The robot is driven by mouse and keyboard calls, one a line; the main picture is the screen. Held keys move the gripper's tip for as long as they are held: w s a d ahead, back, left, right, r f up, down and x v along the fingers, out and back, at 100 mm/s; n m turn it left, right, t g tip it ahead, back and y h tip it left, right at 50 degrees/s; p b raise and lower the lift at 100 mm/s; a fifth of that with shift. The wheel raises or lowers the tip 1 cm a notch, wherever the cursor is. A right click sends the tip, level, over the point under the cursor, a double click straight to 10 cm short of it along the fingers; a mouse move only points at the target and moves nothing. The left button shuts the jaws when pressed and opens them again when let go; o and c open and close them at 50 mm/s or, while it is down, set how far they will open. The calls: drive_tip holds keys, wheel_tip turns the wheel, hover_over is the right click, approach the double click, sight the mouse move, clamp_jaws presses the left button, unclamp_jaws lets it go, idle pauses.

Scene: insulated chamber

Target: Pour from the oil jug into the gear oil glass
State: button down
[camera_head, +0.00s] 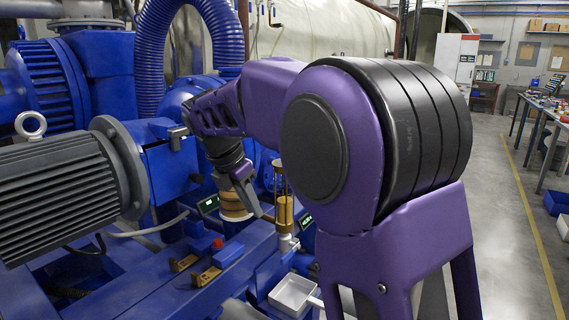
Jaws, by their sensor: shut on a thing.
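My gripper (250,198) points down at the left of the middle, beyond my purple arm. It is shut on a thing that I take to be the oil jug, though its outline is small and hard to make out. A tan, ringed round body (233,206) shows right behind and below the fingers; I cannot tell whether it is the jug or a machine part. The gear oil glass (285,212), a narrow upright amber cylinder with thin rods above, stands just right of the gripper. The gripper looks apart from it. No pouring stream can be made out.
Blue machinery with a grey finned motor (62,190) fills the left. A blue ribbed hose (152,70) rises behind. A white tray (293,294) lies below the glass. Small lit displays (209,205) flank the spot. Open floor (500,230) and a workbench (545,110) are on the right.

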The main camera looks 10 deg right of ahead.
drive_tip(key=shift+w+d+r+n+y, duration=0.25)
drive_tip(key=shift+w+r+n+y, duration=0.05)
drive_tip(key=shift+w+r+n, duration=0.65)
drive_tip(key=shift+d+y, duration=0.2)
drive_tip(key=shift+y, duration=0.2)
drive_tip(key=r+y, duration=0.1)
drive_tip(key=y, duration=0.1)
drive_tip(key=d+r+y, duration=0.1)
drive_tip(key=y, duration=0.1)
drive_tip(key=d+r+m+y, duration=0.1)
drive_tip(key=y, duration=0.1)
drive_tip(key=shift+r+y, duration=0.1)
drive_tip(key=shift+y, duration=0.3)
drive_tip(key=shift+r+y, duration=0.25)
drive_tip(key=shift+y, duration=0.45)
idle(1.2)
drive_tip(key=shift+a+f+m+y, duration=0.25)
drive_tip(key=shift+a+f+y, duration=0.1)
drive_tip(key=shift+y, duration=0.45)
idle(1.6)
drive_tip(key=shift+a+r+y, duration=0.15)
drive_tip(key=shift+r+y, duration=0.1)
drive_tip(key=shift+y, duration=0.25)
idle(0.8)
